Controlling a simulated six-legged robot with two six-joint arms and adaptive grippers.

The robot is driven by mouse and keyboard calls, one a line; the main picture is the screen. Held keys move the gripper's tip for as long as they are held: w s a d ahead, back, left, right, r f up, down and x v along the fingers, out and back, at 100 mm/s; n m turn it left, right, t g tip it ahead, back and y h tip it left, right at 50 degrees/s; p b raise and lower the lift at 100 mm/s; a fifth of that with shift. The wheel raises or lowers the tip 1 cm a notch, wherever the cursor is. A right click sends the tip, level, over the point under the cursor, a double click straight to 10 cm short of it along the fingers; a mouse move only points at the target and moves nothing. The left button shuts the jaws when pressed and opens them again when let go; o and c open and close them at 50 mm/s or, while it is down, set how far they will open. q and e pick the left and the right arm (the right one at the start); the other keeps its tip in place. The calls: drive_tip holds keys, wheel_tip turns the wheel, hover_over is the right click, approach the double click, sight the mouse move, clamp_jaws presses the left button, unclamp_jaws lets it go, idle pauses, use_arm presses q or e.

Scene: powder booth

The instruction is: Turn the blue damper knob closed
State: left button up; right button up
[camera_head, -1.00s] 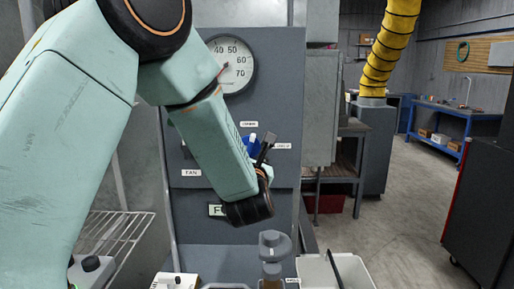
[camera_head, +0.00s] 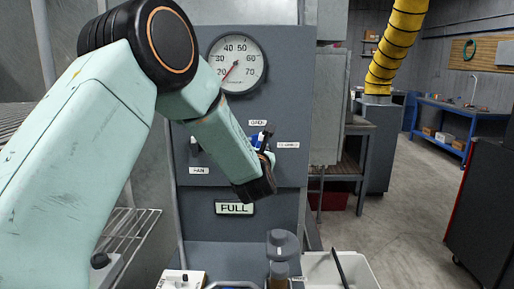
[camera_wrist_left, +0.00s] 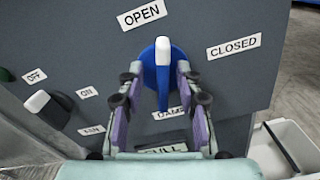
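The blue damper knob (camera_wrist_left: 163,78) is on the grey panel, its white tip pointing up between the OPEN label (camera_wrist_left: 141,14) and the CLOSED label (camera_wrist_left: 233,46), nearer OPEN. In the head view, only a little of the blue knob (camera_head: 256,141) shows behind my gripper. My left gripper (camera_wrist_left: 160,72) is at the panel with one finger on each side of the knob. Its fingers are apart, and a gap shows beside the knob's raised bar; contact with the base cannot be told. It also shows in the head view (camera_head: 265,140). My right gripper is not in view.
A fan switch with a white tip (camera_wrist_left: 50,104) is left of the knob, with OFF and ON labels. A white bin (camera_head: 340,268) and grey-capped item (camera_head: 283,243) stand in front.

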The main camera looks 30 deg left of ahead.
use_arm(q)
drive_tip(key=shift+d+r, duration=0.1)
drive_tip(key=shift+d, duration=0.15)
drive_tip(key=shift+c, duration=0.3)
drive_tip(key=shift+w+a+f, duration=0.25)
drive_tip(key=shift+a, duration=0.05)
drive_tip(key=c, duration=0.4)
drive_tip(key=shift+c, duration=1.1)
drive_tip(key=shift+d+r, duration=0.1)
clamp_jaws()
